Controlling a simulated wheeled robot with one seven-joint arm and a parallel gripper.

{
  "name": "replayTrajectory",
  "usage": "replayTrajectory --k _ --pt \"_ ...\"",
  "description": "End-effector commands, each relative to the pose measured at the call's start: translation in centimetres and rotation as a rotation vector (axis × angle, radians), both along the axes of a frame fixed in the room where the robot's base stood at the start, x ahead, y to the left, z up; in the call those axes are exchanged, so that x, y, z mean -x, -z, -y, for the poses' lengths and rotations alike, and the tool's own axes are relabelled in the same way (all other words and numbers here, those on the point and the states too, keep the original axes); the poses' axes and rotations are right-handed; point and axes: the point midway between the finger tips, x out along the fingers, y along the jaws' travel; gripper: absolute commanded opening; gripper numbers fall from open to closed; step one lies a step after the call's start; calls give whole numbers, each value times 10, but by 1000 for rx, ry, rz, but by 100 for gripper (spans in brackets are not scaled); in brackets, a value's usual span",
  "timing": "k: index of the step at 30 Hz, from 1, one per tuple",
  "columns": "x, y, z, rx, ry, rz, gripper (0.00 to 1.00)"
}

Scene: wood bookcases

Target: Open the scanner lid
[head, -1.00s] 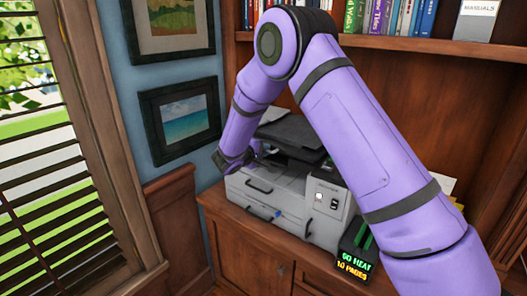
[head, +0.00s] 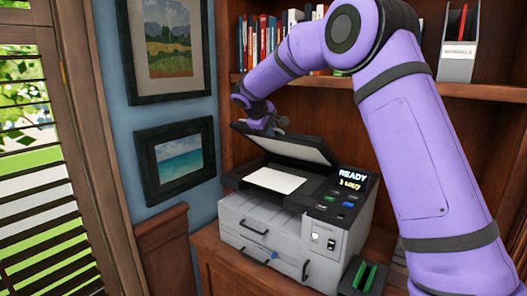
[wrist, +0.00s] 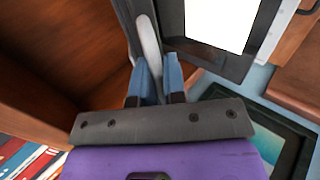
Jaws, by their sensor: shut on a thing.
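The grey scanner (head: 285,225) stands on a wood cabinet. Its dark lid (head: 250,131) is tilted up, with the pale underside facing the front and the bed uncovered. A white sheet (head: 275,181) lies on the bed; it also shows in the wrist view (wrist: 218,22). My gripper (head: 268,124) is at the raised edge of the lid. In the wrist view, my blue-tipped fingers (wrist: 158,75) are closed around the lid's narrow pale edge (wrist: 149,42). The exact contact is partly hidden.
The scanner's lit display (head: 352,180) reads READY. A dark box with a green top (head: 363,277) stands at front right. Bookshelves (head: 300,85) are behind the lid. Framed pictures (head: 176,157) hang on the left wall beside it.

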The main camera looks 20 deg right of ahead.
Motion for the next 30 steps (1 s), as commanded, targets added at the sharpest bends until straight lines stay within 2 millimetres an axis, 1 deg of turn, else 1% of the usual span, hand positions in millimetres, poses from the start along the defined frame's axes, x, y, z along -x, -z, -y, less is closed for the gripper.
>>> replayTrajectory --k 1,3,7,12,16,21,30 --pt "-5 -11 7 -27 5 -12 0" --pt "-11 -22 15 -62 5 -39 0" --pt "-22 -42 30 -124 4 -85 0" --pt "-34 -61 46 -175 0 -126 0" --pt "-42 -72 56 -172 0 -126 0" --pt "-49 -80 66 -171 0 -127 0" --pt "-53 -85 72 -170 0 -127 0"
